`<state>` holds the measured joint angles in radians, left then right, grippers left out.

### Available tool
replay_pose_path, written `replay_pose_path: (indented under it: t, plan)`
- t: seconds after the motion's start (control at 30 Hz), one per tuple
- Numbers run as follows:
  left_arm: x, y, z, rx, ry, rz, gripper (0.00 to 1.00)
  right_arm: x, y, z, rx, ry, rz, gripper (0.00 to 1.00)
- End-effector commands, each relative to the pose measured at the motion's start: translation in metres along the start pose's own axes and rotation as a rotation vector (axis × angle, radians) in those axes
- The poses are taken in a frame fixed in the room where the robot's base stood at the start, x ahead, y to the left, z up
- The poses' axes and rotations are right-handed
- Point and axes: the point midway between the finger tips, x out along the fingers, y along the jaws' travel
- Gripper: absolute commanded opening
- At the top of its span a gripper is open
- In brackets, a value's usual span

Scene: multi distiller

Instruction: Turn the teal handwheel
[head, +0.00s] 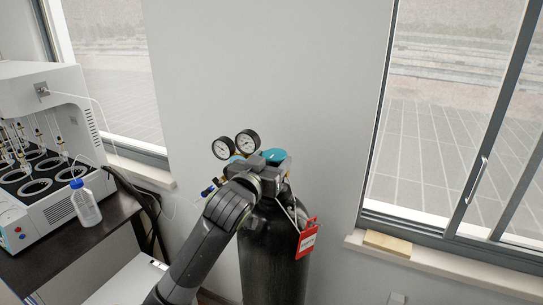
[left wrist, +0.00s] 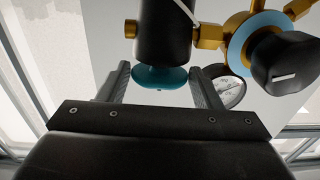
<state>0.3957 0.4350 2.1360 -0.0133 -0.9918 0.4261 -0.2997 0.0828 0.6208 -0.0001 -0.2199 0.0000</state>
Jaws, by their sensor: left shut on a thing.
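The teal handwheel (head: 275,155) sits on top of the valve of a black gas cylinder (head: 272,265) in the head view. My left gripper (head: 264,162) is at the handwheel and partly covers it and the valve. In the left wrist view, which looks upside down, the teal handwheel (left wrist: 160,78) lies between the two fingers of my left gripper (left wrist: 160,72), under a dark valve body (left wrist: 165,30). The gripper is shut on the handwheel. Finger contact is hard to make out in the picture. My right gripper is in neither view.
Two round gauges (head: 235,146) stand left of the handwheel. Brass fittings (left wrist: 208,36) and a black knob (left wrist: 285,65) are close to the fingers. A red tag (head: 307,240) hangs on the cylinder. A bench with a white distiller (head: 60,110) and a bottle (head: 85,205) is at left.

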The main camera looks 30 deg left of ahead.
Motion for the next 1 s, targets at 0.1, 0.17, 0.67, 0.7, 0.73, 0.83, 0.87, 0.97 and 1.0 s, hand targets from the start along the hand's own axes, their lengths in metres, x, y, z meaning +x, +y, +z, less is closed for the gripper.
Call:
replay_pose_path:
  t: [0.1,0.17,0.67,0.7,0.73,0.83,0.87,0.97,1.0]
  plan:
    - [0.0007,-0.0014,0.0005,0.000,-0.003,0.024,0.36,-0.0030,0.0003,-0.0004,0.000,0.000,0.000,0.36]
    - [0.0008,-0.0014,0.0006,0.000,-0.002,0.032,0.36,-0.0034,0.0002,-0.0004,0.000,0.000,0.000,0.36]
    - [0.0009,-0.0011,0.0012,-0.002,-0.003,0.040,0.68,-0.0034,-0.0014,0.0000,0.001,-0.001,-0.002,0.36]
    - [0.0008,-0.0011,0.0011,-0.002,-0.002,0.040,0.73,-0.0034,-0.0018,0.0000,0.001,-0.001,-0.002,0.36]
    - [0.0008,-0.0010,0.0010,-0.002,-0.002,0.041,0.76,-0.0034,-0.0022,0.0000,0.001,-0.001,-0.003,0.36]
    - [0.0007,-0.0011,0.0008,-0.001,-0.001,0.040,0.76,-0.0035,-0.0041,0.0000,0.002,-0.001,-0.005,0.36]
    - [0.0007,-0.0011,0.0007,-0.001,-0.001,0.040,0.76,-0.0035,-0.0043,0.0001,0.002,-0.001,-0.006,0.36]
    - [0.0006,-0.0011,0.0004,-0.001,0.000,0.040,0.76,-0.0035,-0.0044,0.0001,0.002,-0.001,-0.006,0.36]
    - [0.0006,-0.0011,0.0003,-0.001,0.000,0.040,0.76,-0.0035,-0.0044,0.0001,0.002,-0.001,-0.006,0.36]
